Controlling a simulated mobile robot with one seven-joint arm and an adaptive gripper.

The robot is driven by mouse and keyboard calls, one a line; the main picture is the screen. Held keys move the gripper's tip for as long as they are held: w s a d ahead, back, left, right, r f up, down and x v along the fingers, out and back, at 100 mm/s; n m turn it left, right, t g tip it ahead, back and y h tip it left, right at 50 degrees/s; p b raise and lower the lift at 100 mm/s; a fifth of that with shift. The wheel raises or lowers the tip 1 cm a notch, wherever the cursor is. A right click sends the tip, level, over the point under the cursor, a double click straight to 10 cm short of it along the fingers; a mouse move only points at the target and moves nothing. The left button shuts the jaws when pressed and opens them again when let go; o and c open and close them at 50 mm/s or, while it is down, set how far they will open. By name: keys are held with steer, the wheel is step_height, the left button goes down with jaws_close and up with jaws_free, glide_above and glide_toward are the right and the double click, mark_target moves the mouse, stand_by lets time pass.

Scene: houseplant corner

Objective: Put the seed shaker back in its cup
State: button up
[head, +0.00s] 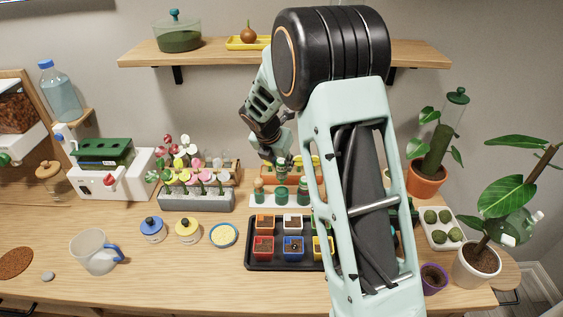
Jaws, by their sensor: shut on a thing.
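My gripper (279,152) is above the back middle of the table, pointing down. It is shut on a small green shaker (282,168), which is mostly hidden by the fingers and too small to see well. Just below it stands a white holder (262,201) with several small green and orange-topped shakers (259,190) in a row. The held shaker is over the middle of this row. I cannot tell whether it touches the holder or which cup is empty. My arm hides the right end of the holder.
A black tray (252,258) of coloured seedling pots lies in front of the holder. A grey block of flower markers (190,202) stands to the left. A clear mug (93,253) is front left, and a potted plant (476,268) is right. A wooden shelf (215,52) hangs above.

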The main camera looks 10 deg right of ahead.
mark_target(282, 178)
steer(key=shift+f+b, duration=0.55)
steer(key=shift+f, duration=0.45)
steer(key=shift+f+b, duration=1.15)
steer(key=shift+f, duration=1.15)
stand_by(0.5)
stand_by(0.4)
steer(key=o, duration=1.6)
steer(key=shift+r, duration=0.1)
step_height(282, 178, up, 7)
steer(key=p, duration=0.6)
steer(key=shift+p, duration=0.3)
